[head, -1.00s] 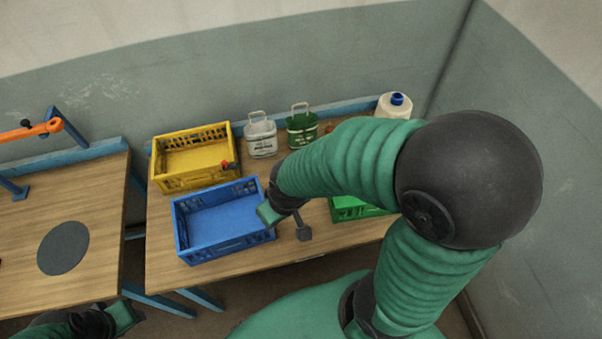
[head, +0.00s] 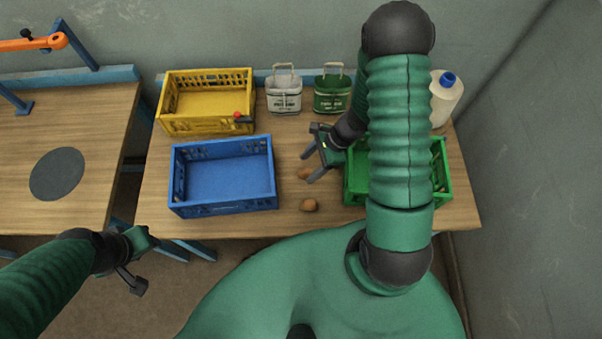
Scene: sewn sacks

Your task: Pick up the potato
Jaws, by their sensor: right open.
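My left gripper (head: 138,268) hangs low at the left, in front of the tables and away from the potatoes.
A blue crate (head: 223,206) and a yellow crate (head: 207,124) stand left. The green crate (head: 445,165) is partly behind my right arm. White (head: 284,96) and green (head: 332,95) containers and a jug (head: 445,100) stand at the back.

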